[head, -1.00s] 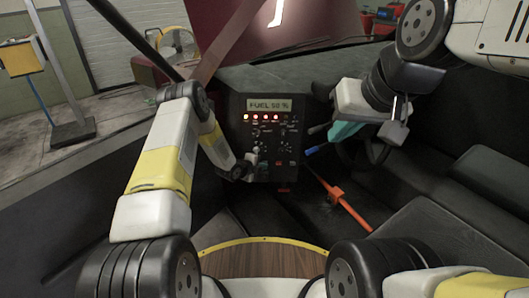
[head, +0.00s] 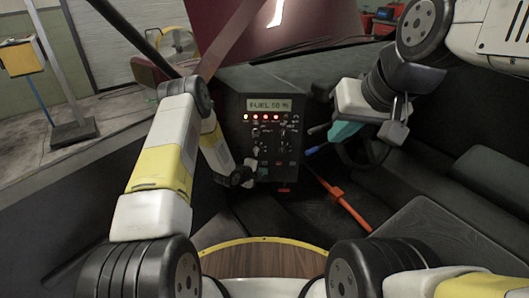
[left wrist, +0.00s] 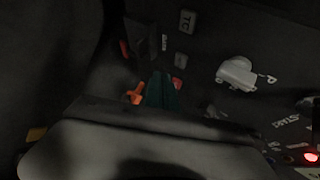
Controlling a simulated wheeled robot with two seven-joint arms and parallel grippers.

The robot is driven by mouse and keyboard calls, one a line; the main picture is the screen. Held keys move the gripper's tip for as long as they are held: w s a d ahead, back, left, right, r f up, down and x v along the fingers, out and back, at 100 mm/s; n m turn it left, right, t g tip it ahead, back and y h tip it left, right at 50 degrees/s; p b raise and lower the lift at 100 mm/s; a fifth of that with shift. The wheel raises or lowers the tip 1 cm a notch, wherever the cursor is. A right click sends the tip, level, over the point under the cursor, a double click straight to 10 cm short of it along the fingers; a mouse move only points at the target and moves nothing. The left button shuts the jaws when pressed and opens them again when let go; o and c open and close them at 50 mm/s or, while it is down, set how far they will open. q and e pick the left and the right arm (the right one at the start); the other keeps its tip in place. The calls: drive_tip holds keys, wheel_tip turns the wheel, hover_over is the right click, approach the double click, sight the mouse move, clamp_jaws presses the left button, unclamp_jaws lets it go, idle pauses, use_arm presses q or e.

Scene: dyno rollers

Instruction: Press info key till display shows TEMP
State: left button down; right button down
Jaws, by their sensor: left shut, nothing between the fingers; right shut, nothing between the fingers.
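The dark control panel (head: 290,165) stands upright at the centre of the head view. Its lit display (head: 269,105) reads FUEL with a percentage, the digits slightly blurred. My left gripper (head: 252,168) is shut, its tips by the panel's lower left. In the left wrist view its teal fingers (left wrist: 163,91) point at the panel, close to a small red key (left wrist: 178,84). I cannot tell whether they touch it. A key marked TC (left wrist: 187,20) is farther up. No info label is readable. My right gripper (head: 345,131) is shut and empty, right of the panel.
A row of small lights (head: 262,117) glows under the display. An orange-red lever (head: 345,204) lies below right of the panel. Dark seats (head: 450,185) fill the right side.

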use_arm(q)
drive_tip(key=s, duration=0.3)
drive_tip(key=shift+s, duration=0.1)
drive_tip(key=shift+a, duration=0.1)
idle(0.6)
